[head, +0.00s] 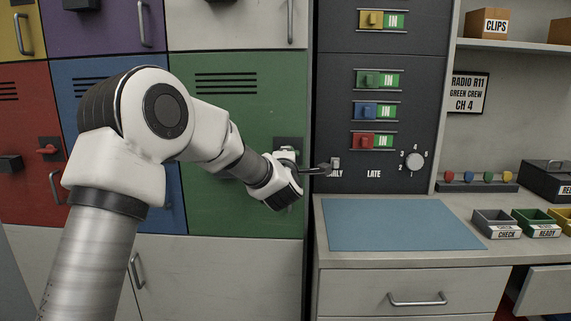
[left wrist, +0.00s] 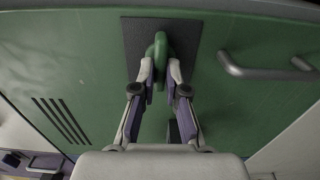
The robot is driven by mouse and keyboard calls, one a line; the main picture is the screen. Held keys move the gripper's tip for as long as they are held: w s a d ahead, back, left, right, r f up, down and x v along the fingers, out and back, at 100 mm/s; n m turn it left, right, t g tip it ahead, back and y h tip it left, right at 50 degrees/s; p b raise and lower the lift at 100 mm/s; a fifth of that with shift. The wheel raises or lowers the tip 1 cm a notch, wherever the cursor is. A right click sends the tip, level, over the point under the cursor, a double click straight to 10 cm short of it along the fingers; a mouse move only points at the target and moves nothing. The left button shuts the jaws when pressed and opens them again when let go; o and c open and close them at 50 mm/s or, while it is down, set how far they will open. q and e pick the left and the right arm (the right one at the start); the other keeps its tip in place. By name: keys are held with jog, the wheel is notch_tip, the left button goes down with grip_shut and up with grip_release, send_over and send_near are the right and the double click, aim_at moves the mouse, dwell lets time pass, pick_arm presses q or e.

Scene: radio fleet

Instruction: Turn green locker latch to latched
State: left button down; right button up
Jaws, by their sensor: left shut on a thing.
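The green locker door (head: 245,125) is in the middle left of the head view, behind my left arm. Its latch has a dark backing plate (left wrist: 130,45) and a green lever (left wrist: 160,52), seen close up in the left wrist view. My left gripper (left wrist: 161,78) is shut on the green lever, with one finger on each side of it. In the head view my left gripper (head: 289,160) is at the door's right side and hides the lever; only part of the dark plate (head: 287,142) shows. My right gripper is not in view.
Red (head: 25,115), blue and purple locker doors lie to the left. A dark panel (head: 385,95) with coloured sliders and a dial (head: 416,161) stands close to the right of my gripper. Below it is a counter with a blue mat (head: 395,225), clear on top.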

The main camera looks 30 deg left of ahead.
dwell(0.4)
pick_arm(q)
jog(key=c, duration=1.2)
grip_release()
jog(key=v, duration=1.2)
jog(key=shift+a, duration=0.1)
